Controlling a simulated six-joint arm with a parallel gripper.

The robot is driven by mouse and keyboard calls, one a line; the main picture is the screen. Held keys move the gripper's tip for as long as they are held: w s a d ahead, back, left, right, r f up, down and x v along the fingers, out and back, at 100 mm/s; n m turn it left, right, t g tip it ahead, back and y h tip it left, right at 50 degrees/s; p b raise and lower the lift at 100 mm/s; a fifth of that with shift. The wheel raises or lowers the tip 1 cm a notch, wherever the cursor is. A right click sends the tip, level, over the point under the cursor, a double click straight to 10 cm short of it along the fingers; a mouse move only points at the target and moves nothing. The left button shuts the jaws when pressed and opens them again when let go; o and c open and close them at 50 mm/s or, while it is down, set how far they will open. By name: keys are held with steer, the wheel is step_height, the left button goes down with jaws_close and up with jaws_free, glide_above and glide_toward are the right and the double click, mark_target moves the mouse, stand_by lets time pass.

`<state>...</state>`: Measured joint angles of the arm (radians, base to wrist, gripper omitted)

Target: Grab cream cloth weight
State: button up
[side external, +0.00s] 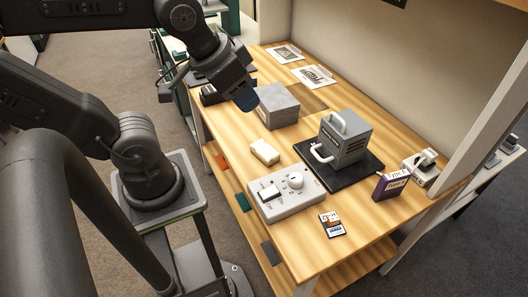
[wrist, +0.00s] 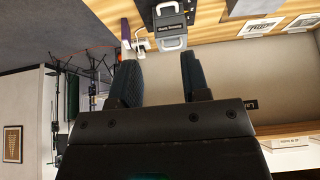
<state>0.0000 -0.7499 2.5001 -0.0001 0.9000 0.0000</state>
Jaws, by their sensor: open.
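The cream cloth weight (side external: 265,152) is a small, pale, rounded block. It lies on the wooden table between the grey box and the switch panel. My gripper (side external: 247,101) is above the table's left side, up and left of the weight and apart from it. In the wrist view its two dark fingers (wrist: 160,77) are spread with nothing between them. I cannot make out the cream weight in the wrist view.
A grey box (side external: 278,106) stands close beside my gripper. A grey handled device (side external: 346,137) sits on a black mat (side external: 313,178); it also shows in the wrist view (wrist: 170,22). A switch panel (side external: 286,194), purple box (side external: 391,184) and cards (side external: 331,224) lie nearer the front.

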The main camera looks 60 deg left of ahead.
steer(key=o, duration=0.8)
steer(key=shift+c, duration=0.2)
steer(key=m+g+y, duration=0.2)
steer(key=m+g, duration=0.4)
steer(key=m, duration=0.9)
glide_above(265, 149)
steer(key=d, duration=0.2)
step_height(265, 149, down, 16)
steer(key=r, duration=0.1)
steer(key=shift+m, duration=0.3)
steer(key=f, duration=0.3)
steer(key=a+f, duration=0.1)
steer(key=f, duration=0.5)
steer(key=shift+w+a+f, duration=0.15)
steer(key=shift+w+a, duration=0.15)
steer(key=shift+s+a+f, duration=0.15)
steer(key=shift+f, duration=1.1)
steer(key=shift+s+a+f, duration=0.15)
steer(key=shift+f, duration=1.1)
